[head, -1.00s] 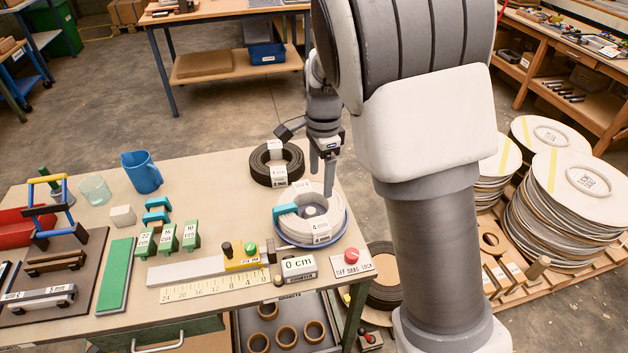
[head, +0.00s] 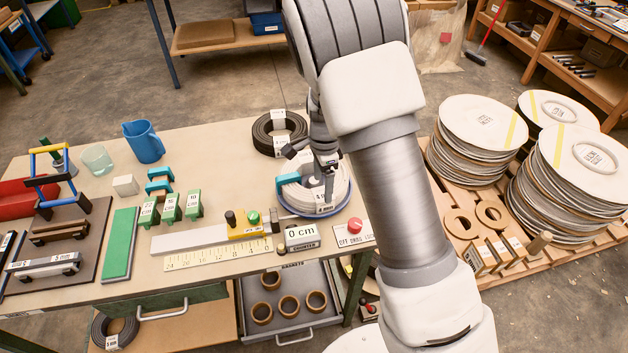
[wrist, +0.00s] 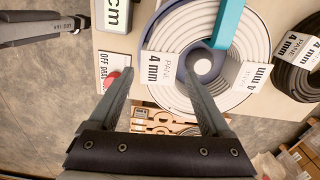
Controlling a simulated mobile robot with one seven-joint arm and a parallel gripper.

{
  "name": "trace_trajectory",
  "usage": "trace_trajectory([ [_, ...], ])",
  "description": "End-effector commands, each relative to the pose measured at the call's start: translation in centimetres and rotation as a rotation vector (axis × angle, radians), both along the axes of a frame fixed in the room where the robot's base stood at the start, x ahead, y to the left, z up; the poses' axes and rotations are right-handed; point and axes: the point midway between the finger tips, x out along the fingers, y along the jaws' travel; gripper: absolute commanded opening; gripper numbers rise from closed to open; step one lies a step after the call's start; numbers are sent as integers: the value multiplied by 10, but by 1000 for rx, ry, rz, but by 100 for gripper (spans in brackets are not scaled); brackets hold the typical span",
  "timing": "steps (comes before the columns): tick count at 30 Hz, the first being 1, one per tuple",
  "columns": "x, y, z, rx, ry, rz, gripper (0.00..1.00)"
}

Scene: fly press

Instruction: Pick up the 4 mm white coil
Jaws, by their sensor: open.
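The 4 mm white coil (head: 296,195) lies flat on a blue round dish (head: 345,204) at the right end of the bench. In the wrist view the white coil (wrist: 182,30) carries white "4 mm" labels, with a grey hub in its centre. A teal clip (wrist: 228,22) sits across the coil; it also shows in the head view (head: 288,182). My gripper (head: 328,196) is over the coil's right side in the head view. In the wrist view my gripper (wrist: 160,84) has its two fingers wide apart, with nothing held between them. Whether the fingertips touch the coil I cannot tell.
A dark coil (head: 279,133) lies behind the white one. A counter reading "0 cm" (head: 300,236), a red button (head: 355,225) and a ruler (head: 218,254) are in front. Stacks of round discs (head: 485,140) stand on a pallet to the right.

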Motion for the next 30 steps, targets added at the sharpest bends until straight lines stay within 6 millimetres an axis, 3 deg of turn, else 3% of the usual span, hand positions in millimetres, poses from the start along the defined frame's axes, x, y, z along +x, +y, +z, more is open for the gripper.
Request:
trace_trajectory([
  [9,-1,0,-43,-1,4,0,82],
  [17,0,0,-49,0,0,-1,82],
  [20,0,0,-49,0,0,0,68],
  [30,0,0,-49,0,0,0,7],
])
